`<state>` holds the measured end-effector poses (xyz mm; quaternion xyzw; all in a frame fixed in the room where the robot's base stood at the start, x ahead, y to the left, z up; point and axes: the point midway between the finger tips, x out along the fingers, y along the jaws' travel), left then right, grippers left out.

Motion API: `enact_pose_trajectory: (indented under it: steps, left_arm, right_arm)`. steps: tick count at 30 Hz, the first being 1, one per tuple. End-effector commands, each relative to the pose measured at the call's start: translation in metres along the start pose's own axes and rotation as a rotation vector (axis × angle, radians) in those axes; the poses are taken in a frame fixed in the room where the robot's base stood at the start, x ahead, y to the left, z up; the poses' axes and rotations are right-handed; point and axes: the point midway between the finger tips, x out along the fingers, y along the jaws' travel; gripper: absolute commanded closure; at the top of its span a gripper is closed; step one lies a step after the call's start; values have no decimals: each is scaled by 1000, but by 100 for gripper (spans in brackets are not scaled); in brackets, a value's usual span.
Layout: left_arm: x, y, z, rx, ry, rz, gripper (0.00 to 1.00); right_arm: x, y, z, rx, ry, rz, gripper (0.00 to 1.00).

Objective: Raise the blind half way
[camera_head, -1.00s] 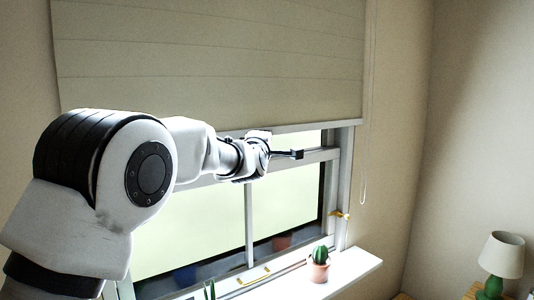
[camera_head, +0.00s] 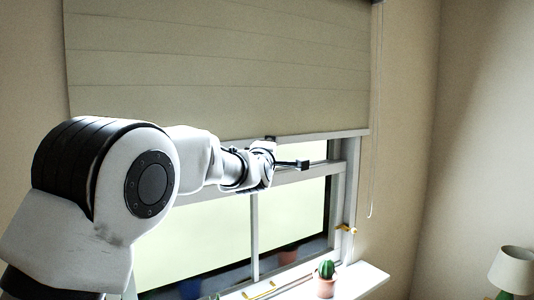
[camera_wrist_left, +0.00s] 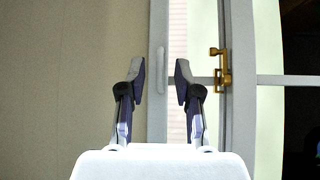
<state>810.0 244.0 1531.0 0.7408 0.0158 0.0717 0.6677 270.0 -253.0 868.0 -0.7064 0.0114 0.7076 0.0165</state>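The pale beige blind (camera_head: 230,60) hangs over the upper part of the window, its bottom bar (camera_head: 335,134) across the upper panes. In the left wrist view the blind (camera_wrist_left: 70,80) fills the left side. A small pale handle-like piece (camera_wrist_left: 160,70) shows on its edge strip, beyond and between my fingertips. My left gripper (camera_head: 288,151) is at the blind's lower edge; in its wrist view the gripper (camera_wrist_left: 159,78) is open, with nothing seen held. Whether a finger touches the blind I cannot tell. My right gripper is in neither view.
A cord (camera_head: 372,150) hangs in a loop right of the blind. A brass latch (camera_wrist_left: 222,70) is on the window frame. A potted cactus (camera_head: 326,277) stands on the white sill (camera_head: 360,283). A lamp (camera_head: 513,270) is at the lower right.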

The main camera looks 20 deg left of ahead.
Motion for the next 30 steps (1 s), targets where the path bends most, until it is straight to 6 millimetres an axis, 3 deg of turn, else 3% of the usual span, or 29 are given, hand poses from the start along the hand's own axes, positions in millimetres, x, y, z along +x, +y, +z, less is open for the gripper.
enact_pose_trajectory:
  steps: [9, 15, 30]
  left_arm:
    - [-76, 1, -2, 0, 0, -1, 67]
    - [-109, 0, -3, -1, 1, 1, 67]
    - [-113, -3, -3, 0, 1, -4, 67]
  right_arm:
    - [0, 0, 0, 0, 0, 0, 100]
    - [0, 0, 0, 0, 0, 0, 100]
    - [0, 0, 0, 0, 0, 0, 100]
